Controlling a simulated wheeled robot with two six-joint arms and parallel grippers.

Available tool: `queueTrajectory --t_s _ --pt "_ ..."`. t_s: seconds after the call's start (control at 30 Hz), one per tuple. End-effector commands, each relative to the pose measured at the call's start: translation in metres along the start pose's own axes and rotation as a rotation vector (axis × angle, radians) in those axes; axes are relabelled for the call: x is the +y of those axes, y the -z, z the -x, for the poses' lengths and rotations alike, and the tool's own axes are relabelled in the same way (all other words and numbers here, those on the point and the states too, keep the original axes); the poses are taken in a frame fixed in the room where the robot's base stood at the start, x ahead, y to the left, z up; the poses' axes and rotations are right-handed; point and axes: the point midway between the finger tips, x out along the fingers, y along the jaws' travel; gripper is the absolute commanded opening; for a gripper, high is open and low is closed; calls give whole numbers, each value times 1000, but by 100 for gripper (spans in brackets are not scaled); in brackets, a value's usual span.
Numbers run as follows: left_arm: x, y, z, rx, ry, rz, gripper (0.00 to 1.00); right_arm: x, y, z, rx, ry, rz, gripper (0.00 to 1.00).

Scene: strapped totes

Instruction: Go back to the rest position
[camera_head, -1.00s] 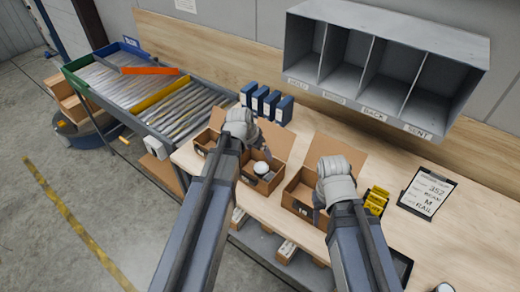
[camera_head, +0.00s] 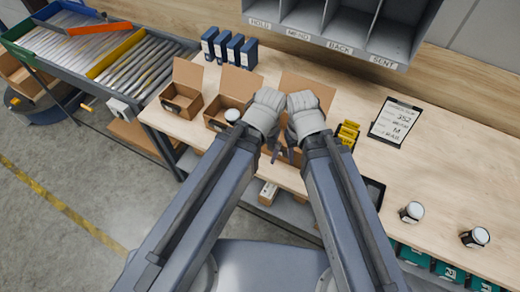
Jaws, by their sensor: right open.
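Both my arms reach forward from the bottom of the view, and their wrists sit close together over the front of the wooden bench (camera_head: 450,165). My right gripper (camera_head: 292,155) points down in front of the right cardboard box (camera_head: 307,88); it is open, and I see nothing in it. My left gripper (camera_head: 272,151) is mostly hidden behind its own wrist, so its jaws cannot be made out. The right box is largely covered by my wrists. The middle box (camera_head: 233,84) holds a white-lidded jar (camera_head: 232,115). The left box (camera_head: 187,75) stands open beside it.
Yellow packets (camera_head: 348,133), a clipboard (camera_head: 397,121) and two jars (camera_head: 412,212) (camera_head: 475,237) are to the right. A rack of filed sheets (camera_head: 85,50) is at left.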

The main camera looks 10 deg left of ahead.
Motion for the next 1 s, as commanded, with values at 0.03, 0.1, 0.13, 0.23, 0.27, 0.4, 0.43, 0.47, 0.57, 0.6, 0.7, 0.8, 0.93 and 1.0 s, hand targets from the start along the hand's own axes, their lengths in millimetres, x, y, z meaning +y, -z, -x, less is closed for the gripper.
queueTrajectory --t_s 0.03,0.1,0.13,0.23,0.27,0.4,0.43,0.47,0.57,0.6,0.7,0.8,0.93,1.0 --pt "0 0 0 0 0 0 100 0 0 0 0 0 0 50" --pt "0 0 -4 1 -1 -1 100 0 0 -4 0 0 0 50" --pt "0 1 -6 1 -1 -1 100 -1 0 -6 0 0 0 50" --pt "2 2 -21 1 -1 -2 100 -2 1 -21 0 0 2 50" --pt "2 2 -27 1 -1 -3 100 -2 2 -26 0 0 2 50" --pt "5 4 -60 2 0 -7 100 -6 4 -60 0 -1 6 50" --pt "6 4 -68 2 0 -8 100 -6 4 -68 0 -2 7 50" --pt "7 5 -76 2 0 -9 100 -7 4 -76 0 -2 8 50" --pt "9 6 -99 2 1 -12 100 -9 6 -99 0 -2 11 50" --pt "10 7 -105 2 1 -13 100 -10 6 -105 0 -3 12 50" --pt "10 7 -110 2 1 -15 100 -10 6 -110 0 -3 14 50" --pt "10 7 -107 2 1 -15 100 -10 6 -107 0 -3 14 50" --pt "10 7 -106 2 1 -15 100 -10 6 -106 0 -3 14 50" --pt "10 7 -106 2 1 -15 100 -10 6 -106 0 -3 14 50"
